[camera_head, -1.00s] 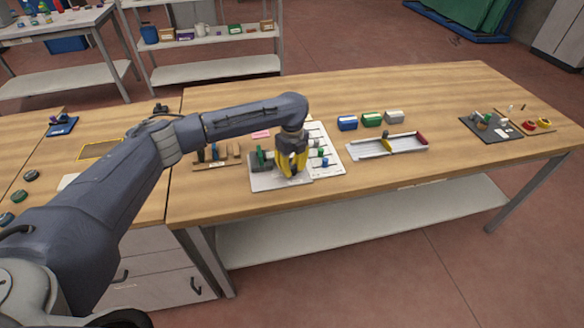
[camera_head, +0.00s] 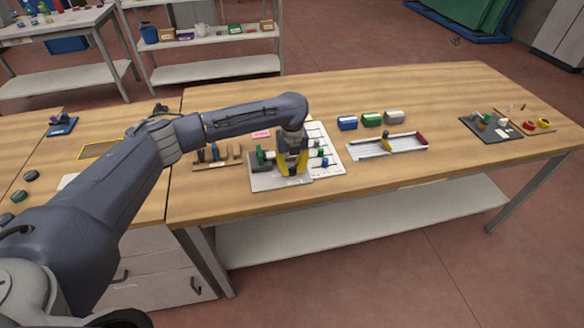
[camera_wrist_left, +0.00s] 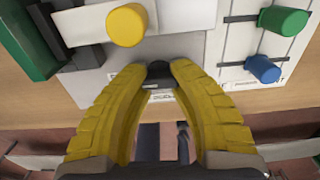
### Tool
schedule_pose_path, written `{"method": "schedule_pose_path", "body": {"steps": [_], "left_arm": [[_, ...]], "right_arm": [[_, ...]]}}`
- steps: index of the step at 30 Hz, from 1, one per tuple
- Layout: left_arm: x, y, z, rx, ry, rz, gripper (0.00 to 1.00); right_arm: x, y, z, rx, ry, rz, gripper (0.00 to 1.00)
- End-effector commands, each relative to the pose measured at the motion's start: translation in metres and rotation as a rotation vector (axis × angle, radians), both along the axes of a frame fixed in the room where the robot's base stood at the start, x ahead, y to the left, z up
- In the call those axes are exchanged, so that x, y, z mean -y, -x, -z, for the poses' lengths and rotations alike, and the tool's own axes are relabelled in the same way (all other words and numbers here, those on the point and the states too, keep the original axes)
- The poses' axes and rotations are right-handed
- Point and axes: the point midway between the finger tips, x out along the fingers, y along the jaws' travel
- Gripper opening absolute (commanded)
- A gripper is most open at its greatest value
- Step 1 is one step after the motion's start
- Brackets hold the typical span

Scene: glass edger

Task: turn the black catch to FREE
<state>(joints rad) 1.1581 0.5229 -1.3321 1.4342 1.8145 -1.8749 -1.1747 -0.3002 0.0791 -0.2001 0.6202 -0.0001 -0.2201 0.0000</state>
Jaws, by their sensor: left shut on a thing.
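The black catch (camera_wrist_left: 160,70) shows in the left wrist view as a small dark piece on a light grey plate, between my yellow fingertips. The plate (camera_head: 262,182) lies near the front edge of the table in the head view. My left gripper (camera_head: 291,172) points down over the plate and hides the catch in the head view. In the left wrist view my left gripper (camera_wrist_left: 160,72) is shut on the catch. A small label (camera_wrist_left: 162,97) lies just beside the catch, partly covered; its words are too small to read. My right gripper is not in view.
A yellow knob (camera_wrist_left: 127,25) and a green block (camera_wrist_left: 28,40) stand close to the fingers. A white board with a green knob (camera_wrist_left: 283,19) and a blue knob (camera_wrist_left: 263,69) is on the right. A grey tray (camera_head: 365,153) stands farther right.

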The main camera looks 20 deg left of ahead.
Motion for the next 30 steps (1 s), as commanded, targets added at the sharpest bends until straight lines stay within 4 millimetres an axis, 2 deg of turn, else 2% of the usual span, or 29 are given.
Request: {"method": "schedule_pose_path", "body": {"steps": [8, 9, 14, 20, 30], "left_arm": [[0.000, 0.000, -0.001, 0.002, -0.001, 0.002, 0.00], [0.000, 0.000, -0.001, 0.002, -0.001, 0.002, 0.28], [0.000, 0.000, -0.001, 0.002, -0.001, 0.002, 0.47], [0.000, -0.002, -0.014, 0.005, -0.001, 0.003, 0.47], [0.004, -0.002, -0.075, 0.009, 0.009, 0.007, 0.47]], "right_arm": [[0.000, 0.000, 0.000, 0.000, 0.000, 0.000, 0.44], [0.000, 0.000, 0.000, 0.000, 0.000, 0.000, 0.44], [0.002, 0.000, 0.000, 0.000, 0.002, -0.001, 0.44], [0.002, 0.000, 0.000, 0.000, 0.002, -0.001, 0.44], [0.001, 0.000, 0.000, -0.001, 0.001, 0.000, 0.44]]}}
